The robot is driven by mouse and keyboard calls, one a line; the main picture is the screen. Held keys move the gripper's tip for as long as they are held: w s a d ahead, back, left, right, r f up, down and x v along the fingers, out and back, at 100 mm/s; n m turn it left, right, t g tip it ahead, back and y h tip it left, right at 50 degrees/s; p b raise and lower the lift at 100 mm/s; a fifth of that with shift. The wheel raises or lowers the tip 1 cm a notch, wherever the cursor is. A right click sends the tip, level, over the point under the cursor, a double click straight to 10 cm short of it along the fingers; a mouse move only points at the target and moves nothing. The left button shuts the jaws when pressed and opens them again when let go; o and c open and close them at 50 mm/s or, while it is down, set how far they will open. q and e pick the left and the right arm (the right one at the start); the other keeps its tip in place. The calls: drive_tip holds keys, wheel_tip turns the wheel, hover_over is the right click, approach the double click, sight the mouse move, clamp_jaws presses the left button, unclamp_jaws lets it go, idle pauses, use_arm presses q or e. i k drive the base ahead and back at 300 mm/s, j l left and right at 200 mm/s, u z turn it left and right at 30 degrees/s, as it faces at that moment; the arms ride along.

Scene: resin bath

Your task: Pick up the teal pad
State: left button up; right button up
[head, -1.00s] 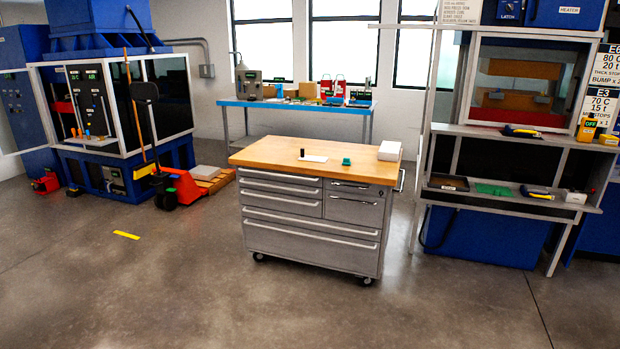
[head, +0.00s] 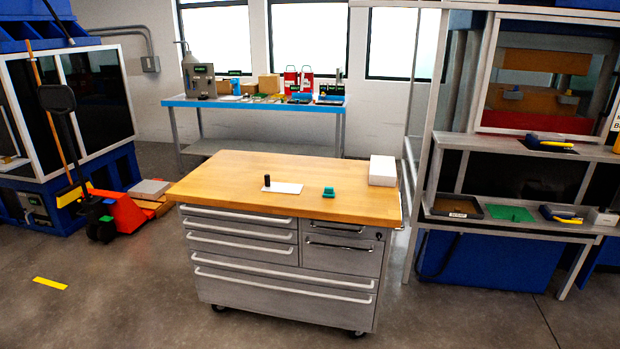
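A small teal pad (head: 329,191) lies on the wooden top of the grey drawer cabinet (head: 238,173), right of the middle. It looks like a small block with a raised part. A white sheet (head: 287,188) with a small dark cylinder (head: 267,181) on it lies to the left of the pad, apart from it. Neither of my grippers shows in the head view.
A white box (head: 382,170) stands on the cabinet's back right corner. A blue-topped bench (head: 180,102) is behind, and a shelved station with trays (head: 510,213) is at right. A red pallet jack (head: 125,211) stands at left. The floor in front is clear.

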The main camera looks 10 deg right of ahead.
sight(328, 192)
drive_tip(key=i, duration=0.9)
drive_tip(key=i+z, duration=0.1)
drive_tip(key=i, duration=0.75)
